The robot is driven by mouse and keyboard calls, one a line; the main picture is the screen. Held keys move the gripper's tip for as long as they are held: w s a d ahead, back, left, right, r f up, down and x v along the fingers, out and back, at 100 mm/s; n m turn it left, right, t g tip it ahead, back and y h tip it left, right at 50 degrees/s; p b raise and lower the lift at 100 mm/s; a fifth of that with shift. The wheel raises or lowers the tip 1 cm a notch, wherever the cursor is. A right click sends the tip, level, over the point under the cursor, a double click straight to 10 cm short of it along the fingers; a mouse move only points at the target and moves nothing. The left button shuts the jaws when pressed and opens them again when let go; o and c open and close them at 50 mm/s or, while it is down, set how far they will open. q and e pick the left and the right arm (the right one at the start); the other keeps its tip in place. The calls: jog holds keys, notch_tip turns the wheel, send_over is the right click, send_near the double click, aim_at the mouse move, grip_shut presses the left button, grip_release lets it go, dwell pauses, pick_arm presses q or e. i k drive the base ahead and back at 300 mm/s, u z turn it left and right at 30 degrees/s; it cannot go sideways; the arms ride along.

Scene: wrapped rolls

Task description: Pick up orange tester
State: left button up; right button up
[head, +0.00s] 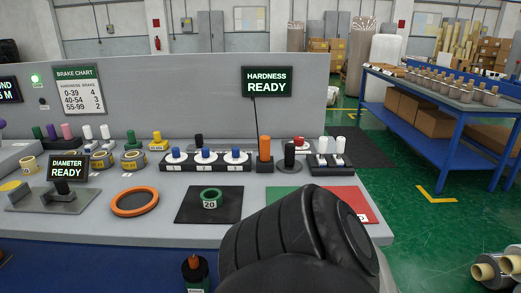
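The orange tester (264,148) stands upright on the grey bench, right of centre in the head view. It is an orange cylinder with a dark lower part. A thin dark cable shows between it and the "HARDNESS READY" display (267,82) above. A black knobbed post (289,155) stands just to its right. A large black ribbed link of my arm fills the lower middle of the view, well in front of the tester. Neither gripper is in view.
A black mat (228,209) bears a green roll (210,198) marked 20. An orange ring (134,201) lies left of it. A row of blue-topped dials (204,160) stands left of the tester. My arm hides part of the green and red mats (345,197). Behind is a panel (190,120).

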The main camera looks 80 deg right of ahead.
aim_at(265, 140)
jog(key=z, duration=1.7)
